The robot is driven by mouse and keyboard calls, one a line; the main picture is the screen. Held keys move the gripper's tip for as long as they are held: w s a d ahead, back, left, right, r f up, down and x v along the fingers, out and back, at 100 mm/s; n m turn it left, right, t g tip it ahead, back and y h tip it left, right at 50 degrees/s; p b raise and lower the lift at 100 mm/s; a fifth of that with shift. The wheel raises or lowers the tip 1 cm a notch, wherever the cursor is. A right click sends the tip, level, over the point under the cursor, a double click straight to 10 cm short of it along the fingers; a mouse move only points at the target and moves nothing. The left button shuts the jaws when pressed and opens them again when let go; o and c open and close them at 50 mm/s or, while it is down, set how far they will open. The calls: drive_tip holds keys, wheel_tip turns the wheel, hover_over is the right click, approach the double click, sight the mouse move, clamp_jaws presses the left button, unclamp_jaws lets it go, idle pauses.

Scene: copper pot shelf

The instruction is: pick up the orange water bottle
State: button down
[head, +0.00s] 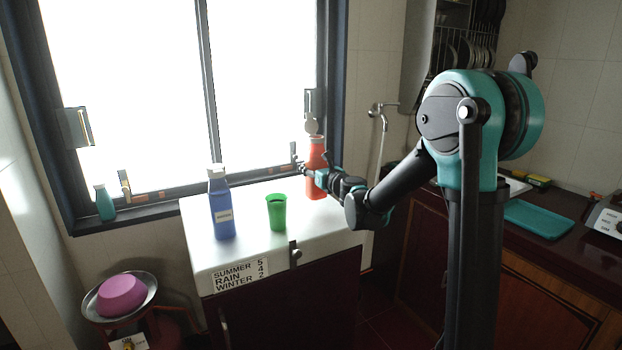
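The orange water bottle (316,171) stands upright at the back right of a white-topped cabinet, just in front of the window. My gripper (303,168) is at the bottle, overlapping its left and middle part in the head view. The lower middle of the bottle is partly hidden by my gripper and wrist. The fingers are small and dark here, and I cannot tell whether they are open around the bottle, touching it or closed on it.
A blue bottle (222,205) and a green cup (277,212) stand on the white cabinet top (245,256), left of my gripper. A pink item (122,294) sits in a metal bowl at lower left. A tap (382,115) is on the wall behind my arm.

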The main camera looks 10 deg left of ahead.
sight(311, 124)
wheel_tip(311, 124, up, 14)
drive_tip(key=shift+r, duration=0.25)
idle(0.7)
